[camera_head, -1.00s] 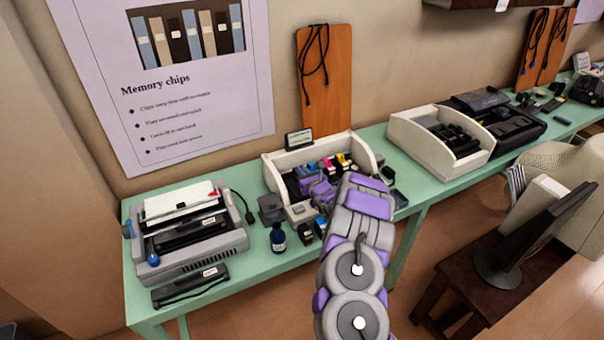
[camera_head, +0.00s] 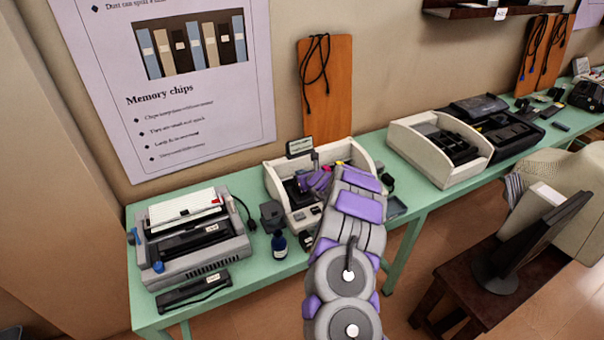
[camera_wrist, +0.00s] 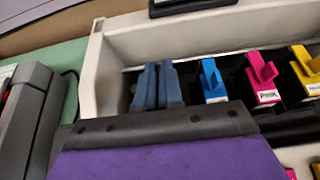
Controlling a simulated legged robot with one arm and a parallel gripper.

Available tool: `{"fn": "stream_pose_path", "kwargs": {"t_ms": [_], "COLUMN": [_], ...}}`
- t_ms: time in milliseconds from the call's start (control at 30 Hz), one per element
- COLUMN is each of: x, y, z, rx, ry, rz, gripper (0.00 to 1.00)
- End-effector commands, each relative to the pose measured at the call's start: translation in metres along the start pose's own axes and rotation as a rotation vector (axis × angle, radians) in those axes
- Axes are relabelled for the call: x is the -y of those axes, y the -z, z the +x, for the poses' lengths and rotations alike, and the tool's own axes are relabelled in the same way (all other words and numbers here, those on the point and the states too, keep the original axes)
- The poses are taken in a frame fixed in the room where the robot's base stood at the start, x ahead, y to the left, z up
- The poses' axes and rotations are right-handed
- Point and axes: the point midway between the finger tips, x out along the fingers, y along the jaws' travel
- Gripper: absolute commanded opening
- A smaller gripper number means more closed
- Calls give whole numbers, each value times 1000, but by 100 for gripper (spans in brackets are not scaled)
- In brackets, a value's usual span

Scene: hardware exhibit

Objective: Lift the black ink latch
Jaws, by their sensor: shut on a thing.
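My gripper (camera_head: 318,180) reaches into the white printer tray from the front right in the head view. In the wrist view its two dark blue fingers (camera_wrist: 158,86) are close together at the left of the ink row, shut at the black ink's place. The black ink latch itself is hidden by the fingers, and how far it is raised cannot be told. The cyan latch (camera_wrist: 210,78), magenta latch (camera_wrist: 262,72) and yellow latch (camera_wrist: 304,62) stand in a row to the right. The purple gripper body covers the lower wrist view.
The white tray wall (camera_wrist: 99,75) is close on the left. A small sign (camera_head: 299,147) stands behind the tray.

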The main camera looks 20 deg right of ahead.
Motion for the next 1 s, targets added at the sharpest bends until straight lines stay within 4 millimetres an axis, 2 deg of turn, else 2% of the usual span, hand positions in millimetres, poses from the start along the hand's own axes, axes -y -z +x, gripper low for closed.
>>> {"fn": "stream_pose_path", "kwargs": {"t_ms": [33,333,700,1000], "x": [1,2,2,1], "y": [-8,-16,-21,-18], "z": [-2,0,3,5], "rx": [-12,-113,-196,-229], "ry": [0,2,0,1], "rz": [-4,-4,-2,0], "gripper": [0,0,0,0]}}
